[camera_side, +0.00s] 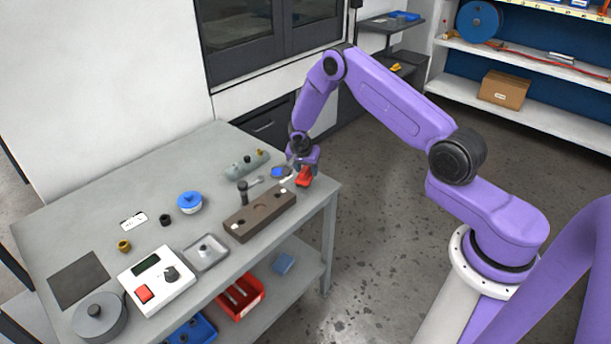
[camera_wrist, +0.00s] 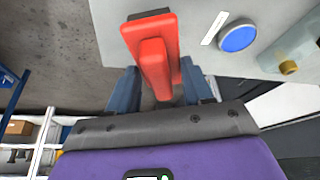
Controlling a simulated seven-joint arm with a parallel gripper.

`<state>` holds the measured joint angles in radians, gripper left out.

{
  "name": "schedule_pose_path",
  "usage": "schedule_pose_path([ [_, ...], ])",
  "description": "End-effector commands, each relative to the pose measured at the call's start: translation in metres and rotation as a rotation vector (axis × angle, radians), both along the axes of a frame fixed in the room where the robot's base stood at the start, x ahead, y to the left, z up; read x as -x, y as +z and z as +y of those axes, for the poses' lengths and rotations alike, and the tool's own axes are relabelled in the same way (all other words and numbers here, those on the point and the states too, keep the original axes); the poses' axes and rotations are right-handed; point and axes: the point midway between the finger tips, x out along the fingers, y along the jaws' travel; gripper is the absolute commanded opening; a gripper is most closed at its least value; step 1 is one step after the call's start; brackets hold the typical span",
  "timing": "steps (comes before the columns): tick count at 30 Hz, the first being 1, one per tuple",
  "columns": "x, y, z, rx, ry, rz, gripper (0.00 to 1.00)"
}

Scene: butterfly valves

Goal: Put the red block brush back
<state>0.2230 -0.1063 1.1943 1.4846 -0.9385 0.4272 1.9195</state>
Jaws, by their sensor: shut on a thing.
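The red block brush (camera_side: 304,177) is at the far right corner of the grey workbench in the side view. It also shows in the wrist view (camera_wrist: 153,50), with a red grip on a flat red body and a dark strip at its end. My gripper (camera_wrist: 160,88) is shut on the brush, one finger on each side. In the side view my gripper (camera_side: 303,166) reaches down over the table edge. I cannot tell whether the brush touches the table top.
A blue round item (camera_side: 279,172) and a white strip lie close to the brush. A brown block with holes (camera_side: 260,213) lies nearer along the table edge, with a dark upright tool (camera_side: 243,190) behind it. A grey cylinder part (camera_side: 247,164) lies behind. Open floor lies past the edge.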

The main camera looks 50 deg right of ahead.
Motion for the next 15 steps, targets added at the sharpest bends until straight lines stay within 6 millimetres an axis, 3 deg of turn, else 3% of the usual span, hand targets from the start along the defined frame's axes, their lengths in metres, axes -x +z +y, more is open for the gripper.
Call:
schedule_pose_path([
  [9,-0.004,-0.031,-0.001,0.0,0.001,0.002,0.22],
  [15,-0.004,-0.035,-0.001,0.0,-0.001,-0.002,0.22],
])
